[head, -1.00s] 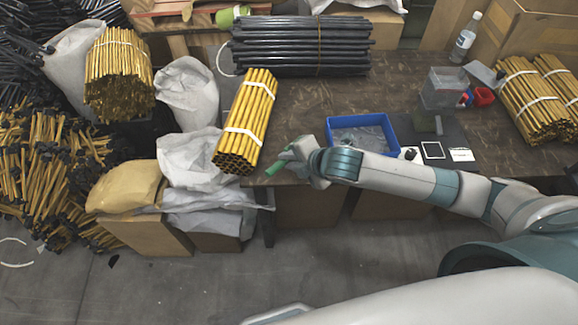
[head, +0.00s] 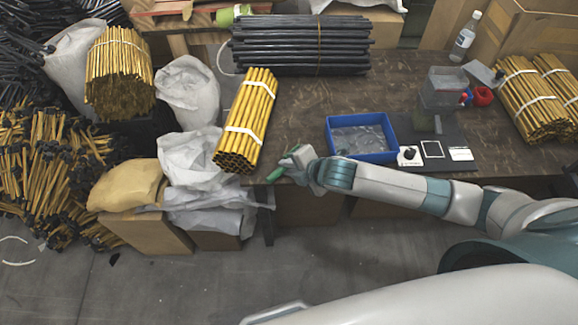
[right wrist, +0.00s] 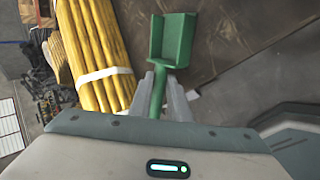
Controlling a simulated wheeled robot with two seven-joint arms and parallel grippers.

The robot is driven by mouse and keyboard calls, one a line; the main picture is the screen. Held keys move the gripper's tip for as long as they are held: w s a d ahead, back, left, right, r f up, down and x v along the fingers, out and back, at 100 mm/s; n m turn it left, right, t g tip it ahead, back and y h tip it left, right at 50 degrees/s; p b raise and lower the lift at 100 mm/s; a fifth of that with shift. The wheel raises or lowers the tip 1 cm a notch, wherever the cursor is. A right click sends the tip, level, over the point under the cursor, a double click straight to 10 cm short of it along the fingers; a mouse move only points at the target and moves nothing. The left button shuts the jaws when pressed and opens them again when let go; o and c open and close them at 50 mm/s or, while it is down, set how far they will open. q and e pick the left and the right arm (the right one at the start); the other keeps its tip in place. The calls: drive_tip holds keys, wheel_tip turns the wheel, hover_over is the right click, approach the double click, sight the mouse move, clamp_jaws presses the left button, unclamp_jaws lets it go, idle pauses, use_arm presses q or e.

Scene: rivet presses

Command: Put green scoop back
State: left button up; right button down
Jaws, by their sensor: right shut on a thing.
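The green scoop (head: 276,173) is in my right gripper (head: 296,164), at the front edge of the table just right of a yellow tube bundle. In the right wrist view my right gripper (right wrist: 161,92) is shut on the scoop's handle. The scoop's square, open-topped head (right wrist: 174,40) points away from the wrist, out past the fingers. It looks empty. The blue bin (head: 388,157) stands on the table to the right of the gripper, with clear or greyish pieces inside. My left gripper is not in view.
The yellow tube bundle (head: 250,120) lies close beside the scoop, also in the right wrist view (right wrist: 92,52). Black tubes (head: 300,45) lie at the back. A scale-like dark plate (head: 455,135) and clear container (head: 443,88) stand right of the bin. Bare tabletop (head: 300,108) lies behind the gripper.

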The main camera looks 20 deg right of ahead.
drive_tip(key=shift+f, duration=0.1)
drive_tip(key=c, duration=1.7)
unclamp_jaws()
drive_tip(key=shift+o, duration=0.2)
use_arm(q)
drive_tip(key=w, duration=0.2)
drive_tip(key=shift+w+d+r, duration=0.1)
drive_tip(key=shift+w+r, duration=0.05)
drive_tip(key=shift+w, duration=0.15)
